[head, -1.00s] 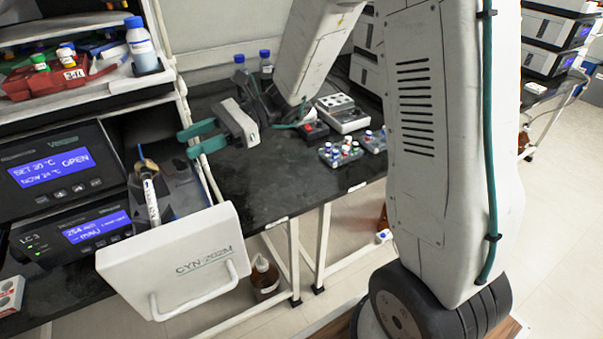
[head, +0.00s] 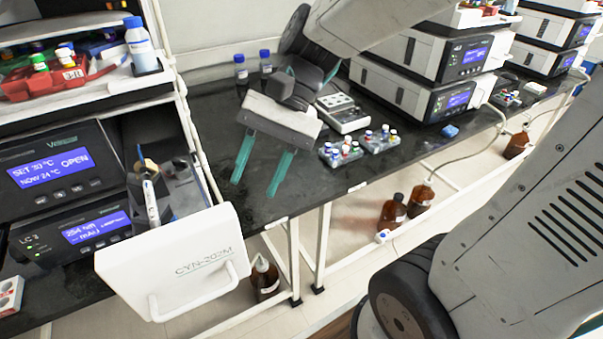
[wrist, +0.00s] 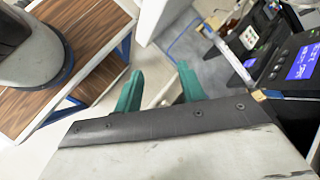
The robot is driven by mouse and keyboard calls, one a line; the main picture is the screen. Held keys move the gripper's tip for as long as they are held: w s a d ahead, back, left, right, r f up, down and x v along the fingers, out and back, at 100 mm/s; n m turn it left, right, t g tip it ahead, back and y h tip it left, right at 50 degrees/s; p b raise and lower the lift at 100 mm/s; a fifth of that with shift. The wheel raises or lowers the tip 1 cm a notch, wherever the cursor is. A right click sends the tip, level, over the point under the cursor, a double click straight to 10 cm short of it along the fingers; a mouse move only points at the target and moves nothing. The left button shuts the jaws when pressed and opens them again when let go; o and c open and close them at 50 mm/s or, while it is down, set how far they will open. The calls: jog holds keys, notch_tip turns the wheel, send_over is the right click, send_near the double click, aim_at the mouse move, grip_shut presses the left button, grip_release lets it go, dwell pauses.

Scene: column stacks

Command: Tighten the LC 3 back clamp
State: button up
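The LC 3 unit (head: 85,238) is at the left in the head view, its blue display lit. Its column drawer (head: 178,262), marked CYN-202M, is pulled open. A white column (head: 151,200) stands slightly tilted in the drawer among dark and grey fittings. The back clamp cannot be clearly picked out; a tan piece (head: 147,165) shows near the column's top. My gripper (head: 262,180) is to the right of the drawer, above the black bench. Its two green fingers are apart, with nothing between them. The fingers also show in the wrist view (wrist: 157,92).
Sample vial trays (head: 341,153) and a white keypad device (head: 342,113) lie on the bench behind and right of my gripper. Two blue-capped bottles (head: 265,62) stand at the back. Brown bottles (head: 392,211) are below the bench. A shelf post (head: 185,110) rises beside the drawer.

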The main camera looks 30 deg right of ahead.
jog(key=s+d+n+t+h, duration=0.1)
jog(key=s+d+n+h, duration=0.2)
jog(key=s+d, duration=0.1)
jog(key=shift+d+t+h, duration=0.3)
jog(key=shift+d, duration=0.1)
